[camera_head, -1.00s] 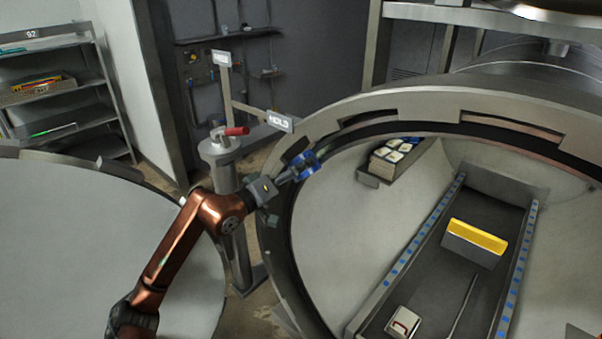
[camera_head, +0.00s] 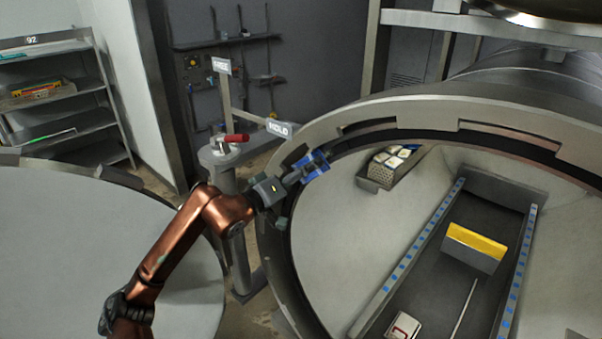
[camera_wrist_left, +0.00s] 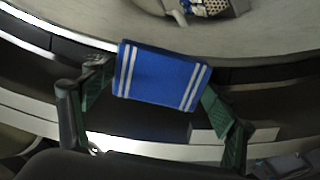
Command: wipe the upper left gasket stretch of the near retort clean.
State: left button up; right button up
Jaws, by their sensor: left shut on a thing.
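The near retort's round mouth (camera_head: 405,104) has a pale metal rim with a dark gasket band inside it. My left gripper (camera_head: 300,168) is at the upper left of this rim. It is shut on a blue cloth (camera_head: 316,165) with white stripes. In the left wrist view the cloth (camera_wrist_left: 162,75) sits between the two fingers (camera_wrist_left: 155,110) and overlaps the dark gasket band (camera_wrist_left: 270,72). The cloth hides the stretch of gasket behind it. I cannot tell whether it presses on the gasket. My right gripper is not in view.
Inside the retort are a yellow-topped block (camera_head: 474,247), a white box (camera_head: 402,327) and a perforated basket (camera_head: 388,172). A post with a red handle (camera_head: 232,138) stands left of the rim. A large round grey door (camera_head: 90,250) fills the lower left. Shelves (camera_head: 60,95) stand behind.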

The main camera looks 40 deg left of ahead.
pick_arm(q)
jog(key=shift+s+d+r+p, duration=0.2)
jog(key=shift+d+r+p, duration=0.2)
jog(key=shift+d+r, duration=1.8)
jog(key=shift+d+r+p, duration=0.2)
jog(key=shift+d+r, duration=0.3)
jog(key=shift+r, duration=0.25)
jog(key=shift+d+r+p, duration=0.15)
jog(key=shift+d+r, duration=0.3)
jog(key=shift+r, duration=0.3)
jog(key=shift+s, duration=0.1)
jog(key=shift+s+d+f+b, duration=0.1)
jog(key=shift+s+f+b, duration=0.15)
jog(key=shift+s+b, duration=0.35)
jog(key=b, duration=0.2)
send_near(334, 149)
jog(key=shift+w+d, duration=0.1)
jog(key=shift+w, duration=0.05)
